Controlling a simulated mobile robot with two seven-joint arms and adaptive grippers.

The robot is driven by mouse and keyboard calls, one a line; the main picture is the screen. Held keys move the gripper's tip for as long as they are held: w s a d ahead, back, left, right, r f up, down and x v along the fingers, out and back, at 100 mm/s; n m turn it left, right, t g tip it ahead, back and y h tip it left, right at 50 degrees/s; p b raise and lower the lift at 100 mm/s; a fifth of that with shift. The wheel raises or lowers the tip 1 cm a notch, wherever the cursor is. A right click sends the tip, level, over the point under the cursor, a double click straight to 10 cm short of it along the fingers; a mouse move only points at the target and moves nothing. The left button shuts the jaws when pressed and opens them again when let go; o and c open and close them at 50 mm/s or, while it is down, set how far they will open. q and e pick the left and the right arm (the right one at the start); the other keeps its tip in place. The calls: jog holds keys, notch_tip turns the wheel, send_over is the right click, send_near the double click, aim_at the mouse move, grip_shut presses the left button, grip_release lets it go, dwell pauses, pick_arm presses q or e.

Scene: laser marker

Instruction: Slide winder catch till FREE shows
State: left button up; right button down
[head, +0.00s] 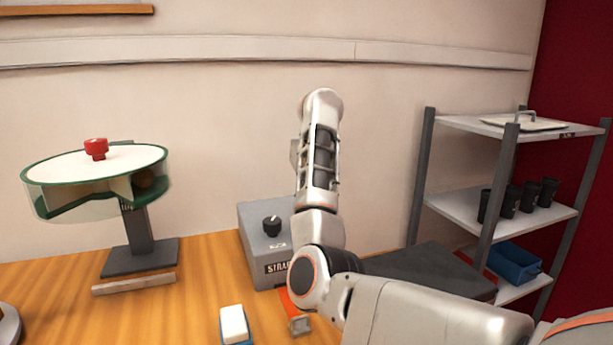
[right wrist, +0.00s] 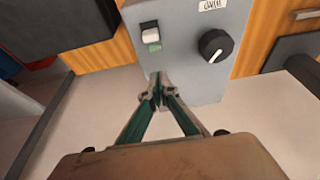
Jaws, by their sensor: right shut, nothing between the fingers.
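The grey winder box (head: 265,235) stands on the wooden table with a black knob (head: 271,226) on it and a partly covered label starting "STRA". In the right wrist view the grey box (right wrist: 190,75) shows a small white catch (right wrist: 149,28) with a green patch (right wrist: 152,38) beside it; any lettering there is too small to read. The black knob (right wrist: 214,45) is to its right. My right gripper (right wrist: 158,92) is shut and empty, its tips over the box's edge below the catch, apart from the catch. My right arm hides part of the box in the head view.
An orange strap (head: 299,323) with a metal end lies before the box, and a white-and-blue block (head: 235,325) to its left. A green-rimmed round stand (head: 95,165) is at left. A shelf rack (head: 500,200) holds black cups at right.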

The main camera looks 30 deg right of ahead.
pick_arm(q)
jog(key=shift+s+d+r+p, duration=0.1)
jog(key=shift+s+d+p, duration=0.1)
jog(key=shift+s+p, duration=0.3)
jog(key=shift+s+d+r+p, duration=0.15)
jog(key=shift+s+p, duration=0.1)
jog(key=shift+s, duration=0.45)
pick_arm(e)
jog(key=v, duration=0.7)
jog(key=shift+s+d, duration=0.15)
jog(key=shift+s, duration=0.25)
